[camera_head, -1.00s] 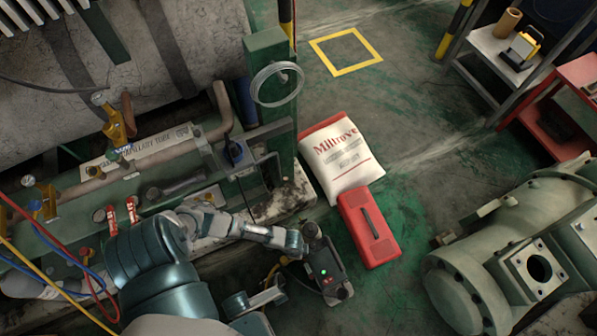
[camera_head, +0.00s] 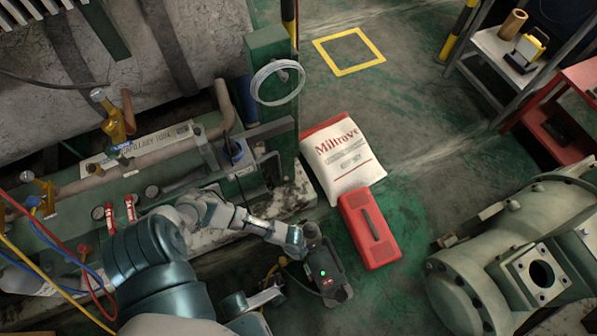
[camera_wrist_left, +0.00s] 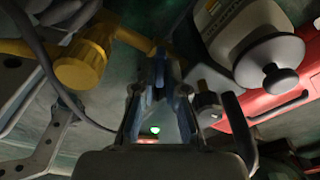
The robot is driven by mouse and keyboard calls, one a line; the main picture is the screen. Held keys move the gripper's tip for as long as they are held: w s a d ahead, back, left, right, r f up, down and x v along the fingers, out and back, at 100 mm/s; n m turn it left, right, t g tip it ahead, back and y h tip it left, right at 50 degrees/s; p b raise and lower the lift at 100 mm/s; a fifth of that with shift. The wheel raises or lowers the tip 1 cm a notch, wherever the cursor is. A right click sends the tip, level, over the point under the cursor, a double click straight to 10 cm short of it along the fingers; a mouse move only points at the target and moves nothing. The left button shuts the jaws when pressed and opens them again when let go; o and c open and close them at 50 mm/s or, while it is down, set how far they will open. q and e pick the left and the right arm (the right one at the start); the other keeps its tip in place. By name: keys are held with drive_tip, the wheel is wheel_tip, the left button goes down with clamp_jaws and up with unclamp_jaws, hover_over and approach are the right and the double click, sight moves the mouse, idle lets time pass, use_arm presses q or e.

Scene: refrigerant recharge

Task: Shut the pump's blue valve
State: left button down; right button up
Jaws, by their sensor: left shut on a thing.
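In the left wrist view my left gripper (camera_wrist_left: 160,72) reaches up from the bottom edge. Its fingers are shut on the blue valve (camera_wrist_left: 157,88), a narrow dark-blue piece that they mostly hide. A yellow valve body (camera_wrist_left: 82,66) is to the left. A white lettered body with a grey knob, apparently the pump (camera_wrist_left: 238,28), is to the upper right. In the head view my left arm ends at a dark unit with green and red lights (camera_head: 326,270). I cannot tell whether this unit belongs to my wrist. The fingertips and blue valve are hidden there.
A red toolbox (camera_head: 369,229) and a white bag (camera_head: 345,160) lie on the floor right of my arm. A large green machine (camera_head: 500,260) stands at the right. Pipes with yellow valves (camera_head: 113,125) and coloured hoses are at the left. A dark hose (camera_wrist_left: 35,60) curves beside the yellow valve.

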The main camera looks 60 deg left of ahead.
use_arm(q)
drive_tip(key=shift+s+f, duration=0.1)
drive_tip(key=m, duration=0.2)
drive_tip(key=shift+m+b, duration=0.3)
drive_tip(key=shift+m, duration=0.3)
drive_tip(key=shift+m+g+b, duration=0.4)
drive_tip(key=shift+m, duration=0.8)
drive_tip(key=c, duration=1.1)
unclamp_jaws()
